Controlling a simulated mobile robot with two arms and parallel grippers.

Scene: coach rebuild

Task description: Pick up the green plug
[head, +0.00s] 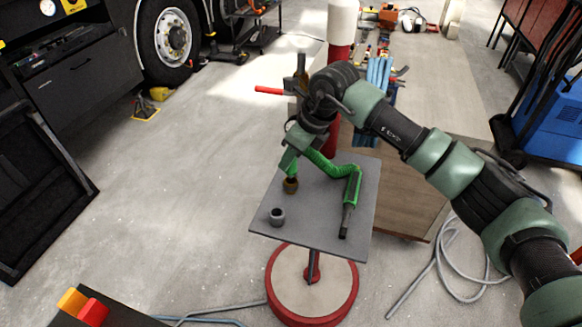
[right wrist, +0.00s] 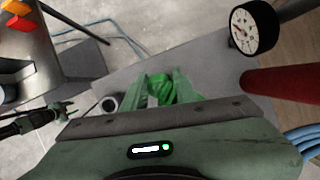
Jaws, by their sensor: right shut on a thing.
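My right gripper (head: 290,157) is above the left part of a grey tray (head: 329,229) and points down. It is shut on the green plug (head: 292,171), whose lower end shows just under the fingers, right above a brass-coloured fitting (head: 290,186). I cannot tell whether plug and fitting are joined. In the right wrist view, bright green (right wrist: 161,89) shows between the two fingers; the fingers hide part of it. A green coiled hose (head: 325,166) runs from near the gripper to a green handle with a dark tip on the tray.
A small grey cup (head: 277,216) stands at the tray's front left. A red post (head: 334,130) rises behind the tray. A dial gauge (right wrist: 255,27) is near the wrist. The tray stands on a round red-rimmed base (head: 293,297). A workbench (head: 415,185) is behind right. Left floor is open.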

